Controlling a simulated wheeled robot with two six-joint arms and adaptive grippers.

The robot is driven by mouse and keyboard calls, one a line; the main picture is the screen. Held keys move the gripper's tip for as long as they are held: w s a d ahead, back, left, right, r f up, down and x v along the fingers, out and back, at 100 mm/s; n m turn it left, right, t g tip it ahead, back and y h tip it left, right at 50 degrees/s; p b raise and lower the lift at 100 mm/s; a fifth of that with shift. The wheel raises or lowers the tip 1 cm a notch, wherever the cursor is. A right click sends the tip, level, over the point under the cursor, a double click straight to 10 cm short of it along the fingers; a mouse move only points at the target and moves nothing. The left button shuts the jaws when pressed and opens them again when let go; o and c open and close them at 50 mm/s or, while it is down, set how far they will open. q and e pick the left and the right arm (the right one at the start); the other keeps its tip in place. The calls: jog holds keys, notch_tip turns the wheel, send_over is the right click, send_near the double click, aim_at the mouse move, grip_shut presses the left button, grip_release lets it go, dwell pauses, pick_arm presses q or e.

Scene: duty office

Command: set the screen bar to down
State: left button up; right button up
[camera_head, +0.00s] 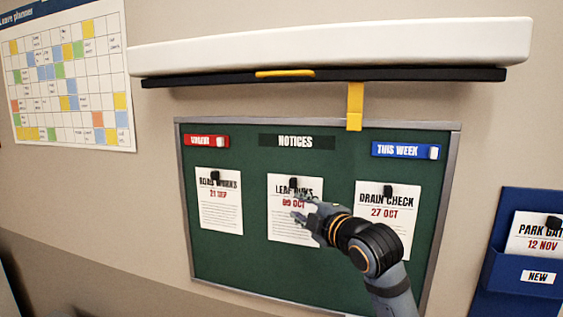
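The screen bar (420,76) is a long black bar tight under a white roller housing (330,45) on the wall, above the notice board. A yellow grip (285,73) sits on the bar left of its middle. A yellow tab (354,106) hangs below the bar and reaches the board's top edge. My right gripper (303,208) is in front of the board, over the middle notice, well below the bar and apart from it. Its fingers are small and partly turned away, so its opening is unclear. My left gripper is out of view.
The green notice board (265,262) carries three pinned notices, a red URGENT label (205,141) and a blue THIS WEEK label (405,150). A blue wall pocket (505,272) is at the right. A leave planner (70,80) hangs at the left.

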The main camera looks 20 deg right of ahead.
jog(key=s+a+r+n+t+y, duration=0.1)
jog(key=s+r+n+t, duration=0.15)
jog(key=r, duration=0.65)
jog(key=s+r+n+t+y, duration=0.1)
jog(key=s+r+n, duration=0.3)
jog(key=r, duration=0.5)
jog(key=n+t+y+p, duration=0.1)
jog(key=n+y, duration=0.1)
jog(key=n, duration=0.1)
send_near(283, 75)
jog(key=p+x, duration=0.5)
jog(key=x, duration=0.3)
jog(key=shift+a+r, duration=0.1)
jog(key=shift+r, duration=0.05)
jog(key=shift+w, duration=0.5)
grip_shut()
